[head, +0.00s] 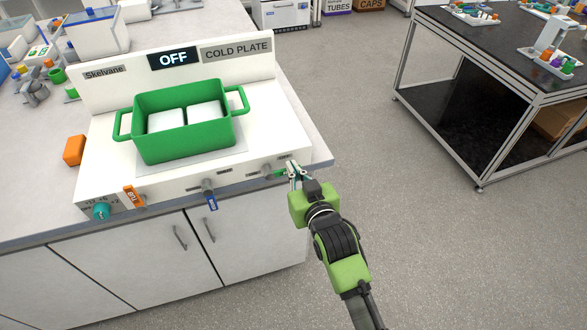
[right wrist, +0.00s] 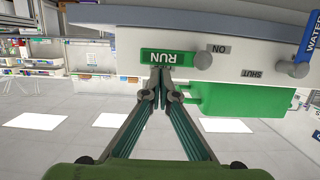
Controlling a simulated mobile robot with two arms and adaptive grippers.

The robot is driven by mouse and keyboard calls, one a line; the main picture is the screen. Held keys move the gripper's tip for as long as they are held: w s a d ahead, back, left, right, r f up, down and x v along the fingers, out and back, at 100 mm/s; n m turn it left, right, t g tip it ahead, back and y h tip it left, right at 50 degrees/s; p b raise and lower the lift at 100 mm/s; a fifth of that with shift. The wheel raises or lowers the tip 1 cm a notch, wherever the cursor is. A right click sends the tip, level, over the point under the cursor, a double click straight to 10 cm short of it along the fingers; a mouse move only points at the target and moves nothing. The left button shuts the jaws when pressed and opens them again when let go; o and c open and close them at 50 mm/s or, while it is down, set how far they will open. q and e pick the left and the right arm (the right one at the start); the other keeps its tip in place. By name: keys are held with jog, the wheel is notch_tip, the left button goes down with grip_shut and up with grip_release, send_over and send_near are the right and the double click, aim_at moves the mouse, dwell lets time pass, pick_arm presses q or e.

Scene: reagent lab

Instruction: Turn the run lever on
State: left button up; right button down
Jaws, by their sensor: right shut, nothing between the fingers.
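The green run lever (head: 280,173) sits at the right end of the cold plate's (head: 160,182) sloped front and points sideways from its grey pivot. In the right wrist view, which is upside down, the lever reads RUN (right wrist: 168,57), and ON and SHUT labels lie near its pivot (right wrist: 203,61). My right gripper (head: 291,166) is shut and empty, its tips at the lever's free end; in the right wrist view the fingertips (right wrist: 163,73) meet the lever's edge, but contact is hard to judge. The display (head: 174,58) reads OFF. My left gripper is out of view.
A blue lever (head: 212,203), an orange lever (head: 132,196) and a teal knob (head: 101,211) share the front panel. A green pot (head: 185,142) with white blocks stands on the plate. An orange block (head: 74,150) lies left. Open floor lies right of the counter.

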jog(key=shift+d+f+m+y, duration=0.2)
jog(key=shift+f+m+y, duration=0.1)
jog(key=shift+m, duration=0.3)
notch_tip(320, 180, down, 8)
jog(key=a+m+t+y+b, duration=0.1)
jog(key=a+m+y+b, duration=0.2)
jog(key=m+b, duration=0.8)
jog(key=shift+s+m+y, duration=0.4)
jog(key=shift+m+y, duration=0.3)
jog(key=shift+m, duration=1)
jog(key=shift+w+d, duration=0.1)
